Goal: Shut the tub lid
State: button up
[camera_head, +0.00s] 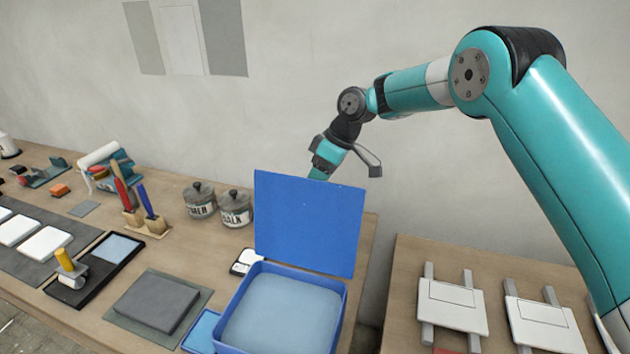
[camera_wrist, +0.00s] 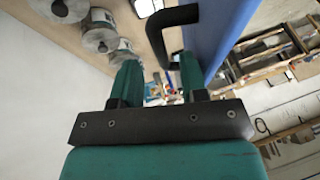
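The blue tub (camera_head: 342,312) stands on the bench, with pale blue contents inside. Its blue lid (camera_head: 308,222) is open and stands about upright at the tub's back edge. My gripper (camera_head: 322,172) is behind the lid's upper edge, its fingertips partly hidden by the lid in the head view. In the wrist view my gripper (camera_wrist: 160,78) has two teal fingers apart with nothing between them. The lid (camera_wrist: 208,35) is at the right there, close to the right finger; I cannot tell if they touch. A black curved bar (camera_wrist: 156,32) shows beside the lid.
Two grey lidded jars (camera_head: 236,208) stand left of the lid. A small white tray (camera_head: 243,262) lies by the tub, and a grey slab (camera_head: 158,302) on a mat lies farther left. A second bench (camera_head: 410,262) with pale panels stands right, across a gap.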

jog(key=shift+x, duration=0.95)
jog(key=shift+c, duration=0.5)
grip_shut()
jog(key=shift+s, duration=0.1)
